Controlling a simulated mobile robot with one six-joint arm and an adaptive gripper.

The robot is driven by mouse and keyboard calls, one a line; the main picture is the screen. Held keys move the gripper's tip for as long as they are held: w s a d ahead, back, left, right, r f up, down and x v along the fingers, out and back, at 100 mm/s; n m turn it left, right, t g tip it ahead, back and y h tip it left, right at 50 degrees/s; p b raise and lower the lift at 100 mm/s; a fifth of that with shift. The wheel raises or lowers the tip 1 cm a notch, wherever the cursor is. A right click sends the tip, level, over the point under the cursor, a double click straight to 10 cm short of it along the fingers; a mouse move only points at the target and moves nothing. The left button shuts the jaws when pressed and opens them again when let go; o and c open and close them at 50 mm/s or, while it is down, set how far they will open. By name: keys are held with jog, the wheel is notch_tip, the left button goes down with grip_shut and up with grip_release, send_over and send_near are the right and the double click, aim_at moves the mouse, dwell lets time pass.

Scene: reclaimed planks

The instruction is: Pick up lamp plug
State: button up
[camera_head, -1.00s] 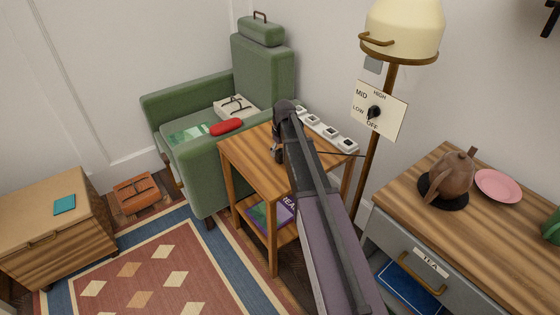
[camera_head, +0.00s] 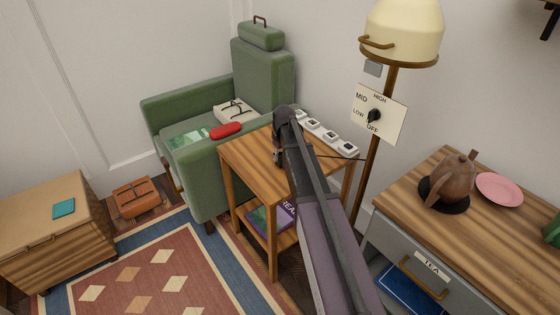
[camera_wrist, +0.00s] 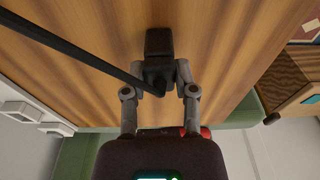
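The lamp plug (camera_wrist: 159,45) is a small dark block with a black cord running off to the upper left in the wrist view. My gripper (camera_wrist: 161,76) has its two grey fingers drawn inward against both sides of the plug's body. The plug is over the wooden side table's top (camera_head: 249,160), at or close to the surface; I cannot tell whether it touches. In the head view my gripper (camera_head: 277,158) is low over the table and my arm hides the plug. The thin cord (camera_head: 338,157) runs right toward the floor lamp (camera_head: 404,32).
A white power strip (camera_head: 326,132) lies along the table's back edge. A drawer cabinet (camera_head: 510,225) with a brown teapot (camera_head: 452,180) stands right. The table's left part is clear.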

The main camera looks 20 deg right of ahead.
aim_at(280, 155)
jog(key=shift+r, duration=0.1)
grip_shut()
notch_tip(280, 155, up, 3)
jog(key=p, duration=0.3)
jog(key=shift+r+p, duration=0.15)
jog(key=shift+p, duration=0.15)
jog(key=shift+s+r, duration=0.2)
jog(key=shift+s, duration=0.05)
jog(key=s+a+r+p, duration=0.1)
jog(key=s, duration=1.4)
jog(key=shift+s+a, duration=0.2)
jog(key=shift+a, duration=0.2)
